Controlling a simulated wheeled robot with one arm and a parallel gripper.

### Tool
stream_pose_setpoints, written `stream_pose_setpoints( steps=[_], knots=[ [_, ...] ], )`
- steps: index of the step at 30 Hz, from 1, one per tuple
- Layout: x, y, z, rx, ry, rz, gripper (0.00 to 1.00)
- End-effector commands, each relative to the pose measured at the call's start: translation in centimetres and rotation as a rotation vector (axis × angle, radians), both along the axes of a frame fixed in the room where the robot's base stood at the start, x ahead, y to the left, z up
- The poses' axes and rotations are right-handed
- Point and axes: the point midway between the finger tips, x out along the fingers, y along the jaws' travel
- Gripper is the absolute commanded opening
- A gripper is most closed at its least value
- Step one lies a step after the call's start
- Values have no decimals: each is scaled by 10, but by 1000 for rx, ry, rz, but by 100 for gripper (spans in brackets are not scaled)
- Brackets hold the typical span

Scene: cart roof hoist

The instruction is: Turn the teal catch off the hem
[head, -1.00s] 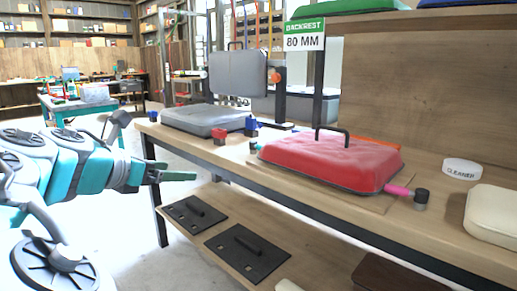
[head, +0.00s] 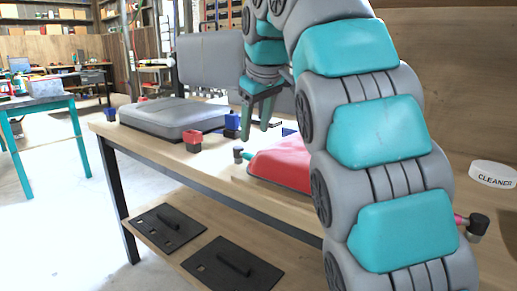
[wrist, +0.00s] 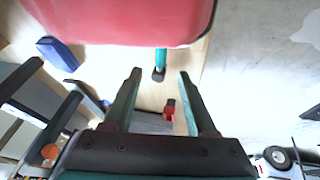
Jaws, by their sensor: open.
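The red padded cover (head: 280,164) lies on the bench, largely hidden behind my arm in the head view. The teal catch (head: 241,154), a short teal bar with a dark end, is at its left edge. In the wrist view the teal catch (wrist: 161,58) sticks out from the red hem (wrist: 120,38) toward my gripper. My gripper (head: 256,132) points down with fingers apart and empty, above the bench near the catch. In the wrist view the dark end of the catch appears between the tips of my gripper (wrist: 160,73); I cannot tell the height gap.
A red block (head: 193,141) and a blue block (head: 232,124) stand on the bench to the left. A pink catch (head: 461,220) shows right of my arm.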

Motion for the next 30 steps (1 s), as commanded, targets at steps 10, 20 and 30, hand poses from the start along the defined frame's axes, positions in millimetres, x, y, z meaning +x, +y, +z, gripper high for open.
stream_pose_setpoints(
  steps=[10,20,30],
  knots=[
    [14,5,-35,-3,2,3,57],
    [29,9,-66,-4,5,1,57],
    [30,9,-68,-4,1,2,52]
  ],
)
